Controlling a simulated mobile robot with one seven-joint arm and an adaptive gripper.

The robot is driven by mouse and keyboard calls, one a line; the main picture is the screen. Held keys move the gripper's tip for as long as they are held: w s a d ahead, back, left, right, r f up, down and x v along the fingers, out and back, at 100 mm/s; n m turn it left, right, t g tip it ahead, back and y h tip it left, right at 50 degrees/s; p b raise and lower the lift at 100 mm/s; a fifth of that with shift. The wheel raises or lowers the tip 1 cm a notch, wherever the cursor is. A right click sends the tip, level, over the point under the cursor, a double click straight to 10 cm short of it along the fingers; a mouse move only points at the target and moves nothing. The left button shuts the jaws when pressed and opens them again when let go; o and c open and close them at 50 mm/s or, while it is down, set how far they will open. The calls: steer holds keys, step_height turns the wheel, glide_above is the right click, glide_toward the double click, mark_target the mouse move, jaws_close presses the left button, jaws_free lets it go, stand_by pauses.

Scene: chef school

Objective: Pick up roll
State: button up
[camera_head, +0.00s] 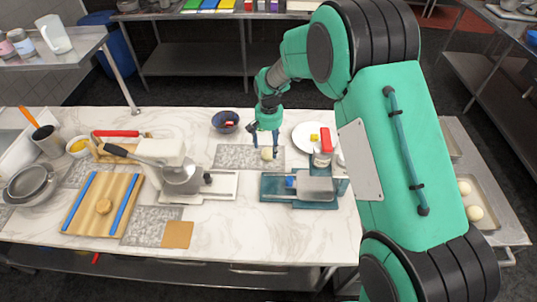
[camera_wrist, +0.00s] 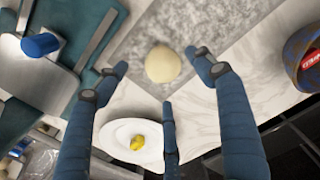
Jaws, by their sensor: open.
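The roll (camera_head: 268,153) is a small pale round ball of dough on a grey speckled mat (camera_head: 235,155) on the marble counter. In the wrist view the roll (camera_wrist: 163,63) lies on the mat, beyond and between the spread fingers. My gripper (camera_head: 265,138) is above the roll with its blue fingers pointing down. In the wrist view my gripper (camera_wrist: 165,85) is open, with nothing between its fingers. The fingers look apart from the roll; the exact height gap is hard to tell.
A white plate (camera_head: 301,137) with a yellow piece and a dark blue bowl (camera_head: 225,122) stand behind the mat. The marble in front (camera_head: 270,235) is clear.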

mark_target(268, 151)
steer(key=shift+a+f+b, duration=0.1)
steer(key=shift+f+b, duration=0.3)
steer(key=shift+f, duration=2.15)
steer(key=c, duration=1.2)
